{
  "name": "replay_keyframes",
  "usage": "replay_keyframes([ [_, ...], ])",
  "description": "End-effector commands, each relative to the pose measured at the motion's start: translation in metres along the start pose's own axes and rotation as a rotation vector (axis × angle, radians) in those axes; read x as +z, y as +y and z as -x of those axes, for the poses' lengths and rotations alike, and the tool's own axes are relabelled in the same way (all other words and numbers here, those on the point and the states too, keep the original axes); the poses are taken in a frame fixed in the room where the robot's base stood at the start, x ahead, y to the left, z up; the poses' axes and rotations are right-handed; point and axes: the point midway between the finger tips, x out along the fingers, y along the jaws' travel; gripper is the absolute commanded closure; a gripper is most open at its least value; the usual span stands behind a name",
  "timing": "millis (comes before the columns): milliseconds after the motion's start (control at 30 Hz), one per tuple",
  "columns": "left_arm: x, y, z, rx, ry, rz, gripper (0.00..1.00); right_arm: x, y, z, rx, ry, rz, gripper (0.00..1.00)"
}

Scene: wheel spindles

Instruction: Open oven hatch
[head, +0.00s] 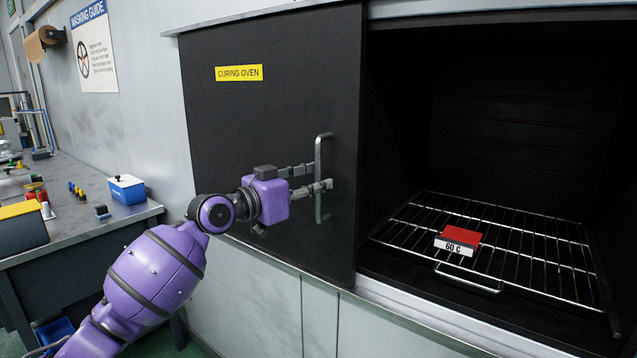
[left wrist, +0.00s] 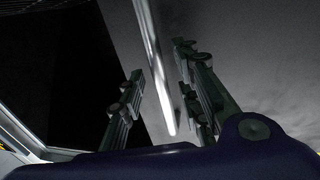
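The black oven hatch (head: 260,130) carries a yellow "CURING OVEN" label and stands at the left of the oven opening, whose inside is exposed on the right. Its upright metal handle (head: 319,150) is near the hatch's right edge. My left gripper (head: 320,177) is at the handle, one finger above the other in the head view. In the left wrist view the handle (left wrist: 155,65) runs between the two spread fingers, with gaps beside it, so the gripper looks open. My right gripper is not in view.
A wire rack (head: 520,250) inside the oven holds a red block with a "60 C" label (head: 459,241). A workbench (head: 90,190) with a blue box (head: 127,190) and small parts stands at the left. The wall left of the oven bears a masking guide poster (head: 92,47).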

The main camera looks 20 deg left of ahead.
Motion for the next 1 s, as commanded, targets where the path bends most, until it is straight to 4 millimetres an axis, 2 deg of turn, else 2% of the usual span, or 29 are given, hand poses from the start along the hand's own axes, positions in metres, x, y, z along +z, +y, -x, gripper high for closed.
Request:
replay_keyframes([
  [300,0.002,0.0,0.068,-0.001,-0.004,-0.001,0.69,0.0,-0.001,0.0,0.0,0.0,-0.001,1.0],
  [500,0.001,0.0,0.097,-0.001,-0.003,0.0,0.69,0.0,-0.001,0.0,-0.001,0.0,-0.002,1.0],
  [667,0.0,0.0,0.106,0.0,-0.001,-0.001,0.69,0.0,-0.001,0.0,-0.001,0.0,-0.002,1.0],
  [1000,0.0,0.0,0.106,0.0,0.0,-0.001,0.69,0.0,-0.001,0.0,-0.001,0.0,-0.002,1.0],
])
